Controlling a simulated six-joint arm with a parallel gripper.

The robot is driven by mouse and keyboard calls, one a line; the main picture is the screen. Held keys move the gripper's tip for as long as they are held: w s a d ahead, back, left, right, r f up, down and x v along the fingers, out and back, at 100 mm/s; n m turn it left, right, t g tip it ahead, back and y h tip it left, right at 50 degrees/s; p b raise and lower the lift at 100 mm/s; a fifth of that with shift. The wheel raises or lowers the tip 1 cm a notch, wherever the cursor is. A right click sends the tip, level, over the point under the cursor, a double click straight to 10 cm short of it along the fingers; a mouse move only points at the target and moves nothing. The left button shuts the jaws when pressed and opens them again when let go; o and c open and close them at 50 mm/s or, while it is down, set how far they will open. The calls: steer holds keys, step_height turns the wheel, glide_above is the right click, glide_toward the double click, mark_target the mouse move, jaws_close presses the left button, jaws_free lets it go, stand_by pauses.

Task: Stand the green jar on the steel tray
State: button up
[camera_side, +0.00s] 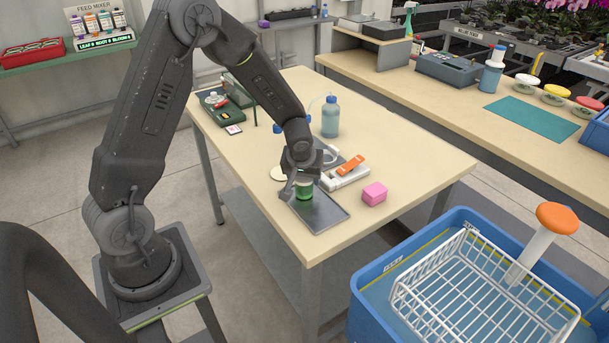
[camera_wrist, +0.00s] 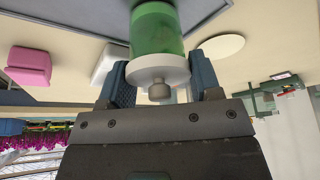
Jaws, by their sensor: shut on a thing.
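The green jar (camera_side: 304,190) is upright between the fingers of my gripper (camera_side: 302,186) in the side view. The jar sits over the far part of the steel tray (camera_side: 322,212). I cannot tell whether its base touches the tray. In the wrist view the green jar (camera_wrist: 157,35) has a pale lid with a grey knob. The blue-padded fingers of my gripper (camera_wrist: 160,85) are shut on it at the lid end. The grey surface of the tray (camera_wrist: 95,18) lies beyond the jar.
A pink block (camera_side: 374,193) and a white holder with an orange item (camera_side: 350,165) stand right of the tray. A blue bottle (camera_side: 330,117) is behind. A white disc (camera_side: 279,173) lies left of the jar. The table's front left is clear.

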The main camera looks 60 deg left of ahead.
steer(key=o, duration=1)
steer(key=shift+f, duration=0.1)
steer(key=s+d+r+m, duration=0.1)
steer(key=s+d+r, duration=0.2)
steer(key=r, duration=0.3)
steer(key=s+d+r+m+t, duration=0.1)
steer(key=s+d+r, duration=0.15)
steer(key=r, duration=0.45)
steer(key=s+d+r+m, duration=0.1)
steer(key=s+d+r, duration=0.25)
steer(key=r, duration=0.25)
steer(key=shift+s+d+r+m+t+h, duration=0.25)
steer(key=shift+s+d+r+m+h, duration=0.5)
steer(key=shift+s, duration=1.3)
steer(key=shift+s+d+r+m+t+h, duration=0.25)
steer(key=shift+s+d+r+m, duration=0.75)
steer(key=shift+s, duration=1)
steer(key=shift+s+d+r+m+t+h, duration=0.2)
steer(key=shift+s+d+r+m+h, duration=0.65)
steer(key=shift+s, duration=1.2)
steer(key=shift+d+f+m+y, duration=0.1)
steer(key=shift+f+m+y, duration=0.15)
steer(key=shift+m, duration=0.15)
